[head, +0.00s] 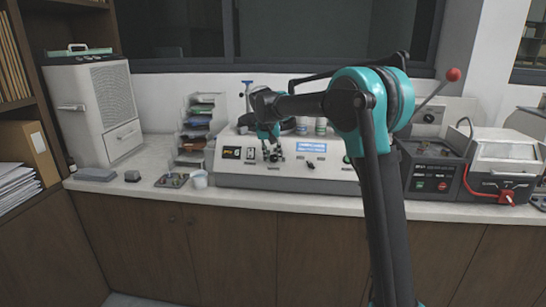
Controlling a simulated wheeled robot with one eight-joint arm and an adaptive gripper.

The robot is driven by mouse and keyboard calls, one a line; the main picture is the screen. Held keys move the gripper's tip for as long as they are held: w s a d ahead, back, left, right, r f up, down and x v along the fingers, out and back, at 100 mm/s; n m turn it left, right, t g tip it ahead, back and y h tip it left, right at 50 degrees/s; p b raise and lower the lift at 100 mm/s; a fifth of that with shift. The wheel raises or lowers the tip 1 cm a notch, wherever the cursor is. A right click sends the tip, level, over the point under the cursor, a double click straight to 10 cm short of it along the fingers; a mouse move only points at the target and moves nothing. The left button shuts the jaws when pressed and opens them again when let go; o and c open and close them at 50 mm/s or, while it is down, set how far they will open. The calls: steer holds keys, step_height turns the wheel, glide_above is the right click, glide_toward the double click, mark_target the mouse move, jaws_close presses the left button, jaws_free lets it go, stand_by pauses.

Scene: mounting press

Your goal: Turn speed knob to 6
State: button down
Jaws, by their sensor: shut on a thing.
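A light-grey machine (333,178) with a sloped front panel stands on the counter, with a small orange display (230,152), a blue screen (311,147) and black controls on its front. My gripper (273,157) is at the panel, left of the blue screen, with its fingers shut around a knob there. The fingers cover the knob, so its pointer and scale cannot be read. Another black knob (311,165) shows to the right, below the blue screen, clear of the gripper. The panel labels are too small to read.
My arm crosses in front of the machine's right part. A dark control unit (432,178) and a lever with a red ball (453,74) stand to the right. A white cup (199,180) and small tray (171,181) sit left. The counter's front strip is mostly free.

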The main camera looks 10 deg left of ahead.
steer(key=c, duration=1.2)
jaws_free()
steer(key=v, duration=1.2)
steer(key=shift+w, duration=0.1)
